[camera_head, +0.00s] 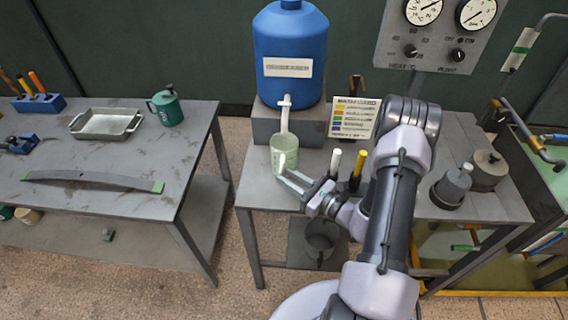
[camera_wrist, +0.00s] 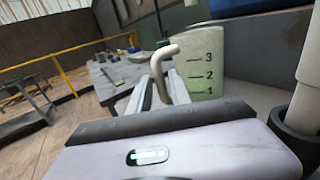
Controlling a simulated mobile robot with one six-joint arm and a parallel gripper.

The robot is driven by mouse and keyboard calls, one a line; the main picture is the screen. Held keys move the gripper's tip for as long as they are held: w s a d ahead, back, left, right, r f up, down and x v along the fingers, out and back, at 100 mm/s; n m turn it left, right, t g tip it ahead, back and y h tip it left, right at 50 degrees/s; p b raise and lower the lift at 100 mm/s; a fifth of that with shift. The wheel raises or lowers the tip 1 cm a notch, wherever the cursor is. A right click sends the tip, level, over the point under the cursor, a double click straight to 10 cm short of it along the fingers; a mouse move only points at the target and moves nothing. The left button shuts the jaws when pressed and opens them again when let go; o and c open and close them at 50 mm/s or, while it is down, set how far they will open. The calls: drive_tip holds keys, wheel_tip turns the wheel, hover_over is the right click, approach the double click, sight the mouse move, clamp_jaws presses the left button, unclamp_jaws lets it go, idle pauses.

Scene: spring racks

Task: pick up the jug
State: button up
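The jug (camera_head: 280,148) is pale green and see-through. It stands upright on the grey bench below the spout of the blue tank. In the wrist view the jug (camera_wrist: 207,65) shows marks 1, 2 and 3, and its pale handle faces me. My gripper (camera_head: 283,178) is low at the jug's near side. In the wrist view the two fingers of my gripper (camera_wrist: 161,88) stand apart, one on each side of the handle. I see no clear contact between fingers and handle.
The blue tank (camera_head: 290,50) stands on a grey block behind the jug. A white and a yellow upright handle (camera_head: 357,165) stand close right of my gripper. A label card (camera_head: 353,118) is behind them. A left table (camera_head: 90,150) holds a tray (camera_head: 106,124) and a green can (camera_head: 166,106).

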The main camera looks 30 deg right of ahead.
drive_tip(key=x, duration=0.3)
drive_tip(key=shift+s, duration=0.1)
clamp_jaws()
idle(1.2)
